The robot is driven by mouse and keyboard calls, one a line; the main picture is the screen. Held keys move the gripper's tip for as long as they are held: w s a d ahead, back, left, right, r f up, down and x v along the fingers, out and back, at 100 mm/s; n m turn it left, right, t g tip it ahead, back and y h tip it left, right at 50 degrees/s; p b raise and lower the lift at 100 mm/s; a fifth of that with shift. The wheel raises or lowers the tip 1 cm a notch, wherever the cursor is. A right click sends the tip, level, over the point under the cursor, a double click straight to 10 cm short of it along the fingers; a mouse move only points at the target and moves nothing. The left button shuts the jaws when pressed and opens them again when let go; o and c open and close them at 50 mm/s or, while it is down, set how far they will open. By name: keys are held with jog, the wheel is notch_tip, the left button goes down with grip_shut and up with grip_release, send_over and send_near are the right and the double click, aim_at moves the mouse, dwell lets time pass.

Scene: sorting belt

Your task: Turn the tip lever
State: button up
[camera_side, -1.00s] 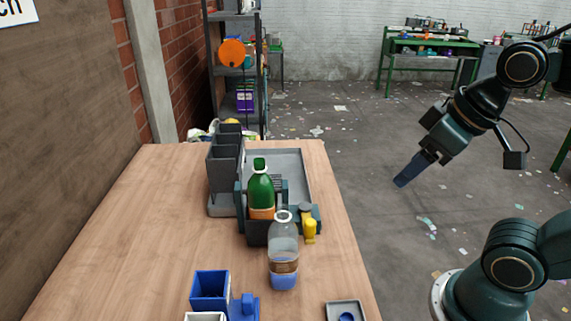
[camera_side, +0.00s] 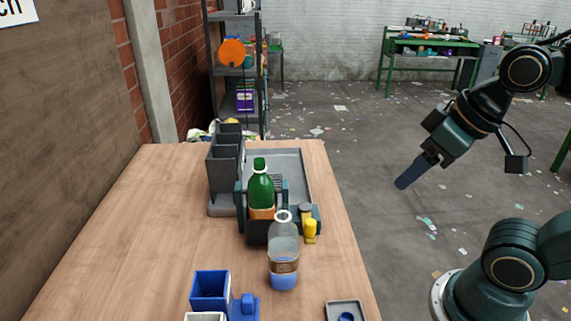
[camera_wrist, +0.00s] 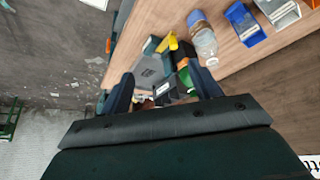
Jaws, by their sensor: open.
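The tip lever, a yellow handle (camera_side: 310,231) on a dark pivot, is on the right side of a dark teal tipping cradle (camera_side: 255,232). It also shows in the wrist view as a yellow bar (camera_wrist: 169,44). A green bottle (camera_side: 261,188) with an orange band stands in the cradle. A clear bottle (camera_side: 283,249) with a brown band and blue base stands in front. My gripper (camera_side: 402,184) is in the air right of the table, well apart from the lever. In the wrist view its two fingers (camera_wrist: 165,92) are spread with nothing held between them.
A grey tray (camera_side: 293,166) lies behind the cradle, and a grey bin rack (camera_side: 223,168) stands to its left. A blue bin (camera_side: 210,289) is at the front, and a small grey dish (camera_side: 345,302) is near the table's right edge. The table's left side (camera_side: 130,235) is clear.

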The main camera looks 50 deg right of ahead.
jog(key=c, duration=0.3)
jog(key=g, duration=0.6)
send_over(310, 222)
notch_tip(310, 222, down, 9)
jog(key=shift+c, duration=0.2)
jog(key=shift+r, duration=0.15)
notch_tip(310, 222, down, 14)
jog(key=shift+r, duration=0.1)
dwell(0.4)
